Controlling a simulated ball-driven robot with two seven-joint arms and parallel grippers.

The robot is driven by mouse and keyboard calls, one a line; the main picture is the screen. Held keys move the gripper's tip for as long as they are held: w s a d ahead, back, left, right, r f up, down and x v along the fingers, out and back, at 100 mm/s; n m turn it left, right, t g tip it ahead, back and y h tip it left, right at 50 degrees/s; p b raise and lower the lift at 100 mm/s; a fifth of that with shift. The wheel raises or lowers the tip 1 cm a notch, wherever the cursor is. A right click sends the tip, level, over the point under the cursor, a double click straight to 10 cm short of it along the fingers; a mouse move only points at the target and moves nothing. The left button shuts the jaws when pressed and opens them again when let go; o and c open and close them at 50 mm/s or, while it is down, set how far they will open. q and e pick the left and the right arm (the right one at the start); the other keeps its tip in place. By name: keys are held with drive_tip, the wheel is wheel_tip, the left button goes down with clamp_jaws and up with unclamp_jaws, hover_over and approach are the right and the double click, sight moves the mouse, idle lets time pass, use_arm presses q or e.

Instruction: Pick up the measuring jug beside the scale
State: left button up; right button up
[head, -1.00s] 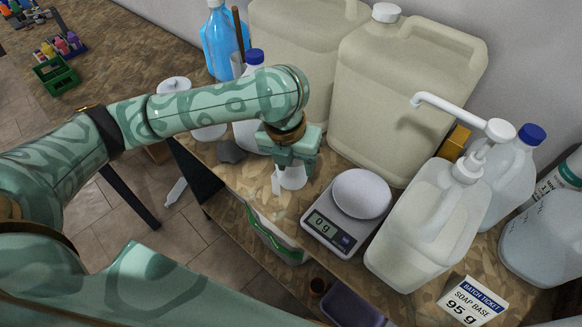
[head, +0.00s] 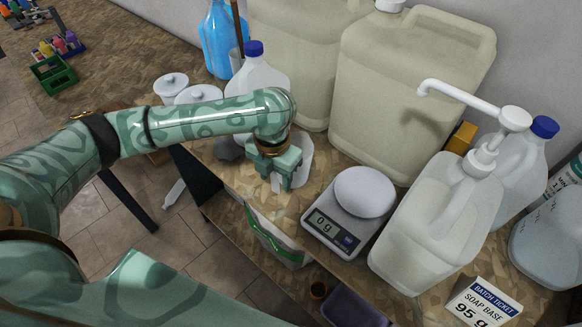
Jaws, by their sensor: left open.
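The measuring jug (head: 304,158) is a pale, translucent white vessel on the worktop, left of the scale. It is partly hidden behind my left gripper. My left gripper (head: 283,186) is open and points down at the near side of the jug. I cannot tell whether the jug is between its fingers. My right gripper is not in view.
Two large cream canisters (head: 405,95) stand behind. A pump bottle (head: 430,225) stands right of the scale, with a batch ticket (head: 483,303) in front. A blue-capped jug (head: 258,78) and a blue bottle (head: 218,40) stand behind my left arm. The worktop's front edge is close.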

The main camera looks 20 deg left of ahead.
sight(276, 192)
use_arm(q)
wheel_tip(276, 192, down, 4)
drive_tip(key=shift+r+b, duration=0.1)
drive_tip(key=shift+b, duration=0.35)
clamp_jaws()
